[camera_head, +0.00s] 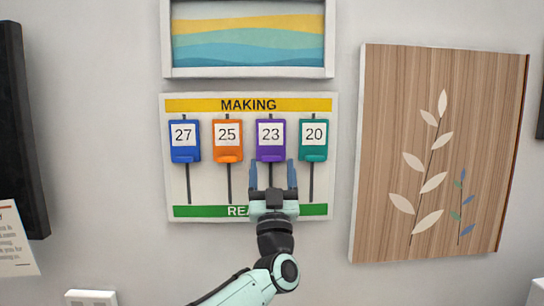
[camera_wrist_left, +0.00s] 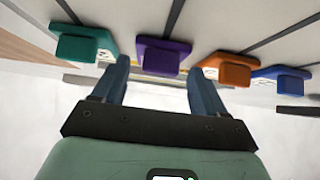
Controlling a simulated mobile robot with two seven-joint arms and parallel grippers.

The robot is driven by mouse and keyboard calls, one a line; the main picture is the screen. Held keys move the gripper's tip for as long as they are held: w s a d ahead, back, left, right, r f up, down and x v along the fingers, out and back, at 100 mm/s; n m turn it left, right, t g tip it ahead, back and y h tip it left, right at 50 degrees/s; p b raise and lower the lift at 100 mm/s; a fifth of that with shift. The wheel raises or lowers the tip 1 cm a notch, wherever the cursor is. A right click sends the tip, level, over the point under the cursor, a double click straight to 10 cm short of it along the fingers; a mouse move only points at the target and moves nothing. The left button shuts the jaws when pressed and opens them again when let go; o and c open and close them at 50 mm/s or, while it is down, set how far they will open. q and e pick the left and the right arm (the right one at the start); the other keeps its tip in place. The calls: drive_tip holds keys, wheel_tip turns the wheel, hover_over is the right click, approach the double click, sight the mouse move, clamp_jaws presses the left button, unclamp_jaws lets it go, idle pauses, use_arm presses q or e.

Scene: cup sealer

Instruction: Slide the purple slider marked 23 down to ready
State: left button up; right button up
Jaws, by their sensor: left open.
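The purple slider marked 23 (camera_head: 271,138) sits in the upper part of its slot on the white board (camera_head: 208,185), near the yellow MAKING strip (camera_head: 248,105). The green READY strip (camera_head: 200,211) runs along the bottom, partly hidden by my left gripper. My left gripper (camera_head: 273,170) is open, its two fingers pointing up, one at each side of the purple slider's lower end. In the left wrist view the purple slider (camera_wrist_left: 163,57) shows between the open fingers (camera_wrist_left: 160,75). I cannot tell whether they touch it. My right gripper is not in view.
The orange slider 25 (camera_head: 227,140) and blue slider 27 (camera_head: 184,140) are to the left, and the teal slider 20 (camera_head: 314,139) is close on the right. All sit high. A wooden leaf panel (camera_head: 385,150) hangs right, a framed picture (camera_head: 248,38) above.

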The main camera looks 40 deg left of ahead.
use_arm(q)
drive_tip(key=shift+w+a+r, duration=0.3)
drive_tip(key=shift+w+r, duration=0.05)
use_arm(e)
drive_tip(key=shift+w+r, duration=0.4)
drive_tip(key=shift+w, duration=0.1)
use_arm(q)
drive_tip(key=shift+s, duration=0.1)
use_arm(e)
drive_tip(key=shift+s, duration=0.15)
use_arm(q)
clamp_jaws()
wheel_tip(320, 180, down, 10)
drive_tip(key=b, duration=0.6)
drive_tip(key=shift+r, duration=0.2)
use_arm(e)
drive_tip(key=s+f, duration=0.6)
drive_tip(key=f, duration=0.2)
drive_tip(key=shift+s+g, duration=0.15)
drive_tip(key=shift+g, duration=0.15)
use_arm(q)
unclamp_jaws()
